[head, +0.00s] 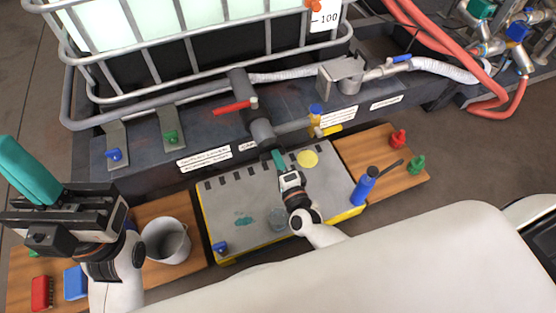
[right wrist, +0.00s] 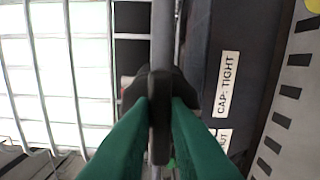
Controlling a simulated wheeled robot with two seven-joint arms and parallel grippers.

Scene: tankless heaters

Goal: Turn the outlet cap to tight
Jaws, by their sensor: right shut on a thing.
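The outlet cap (head: 262,133) is the dark round end of the grey outlet pipe, low on the tank's front. In the right wrist view the dark cap piece (right wrist: 160,110) stands between my green fingertips. My right gripper (head: 278,157) is shut on it; its fingers hide part of the cap in the head view. A white label reading "CAP: TIGHT" (right wrist: 227,84) is right of the cap in the right wrist view. The cap's exact turn angle cannot be told. My left gripper (head: 28,170) is raised at the left, away from the cap; its finger gap is not clear.
A red valve lever (head: 232,107) is just above the cap. A yellow-edged grey mat (head: 240,195) lies below. A bucket (head: 166,240), a blue bottle (head: 364,186) and small red and green fittings stand on wooden boards. Red hoses (head: 445,47) run at the right.

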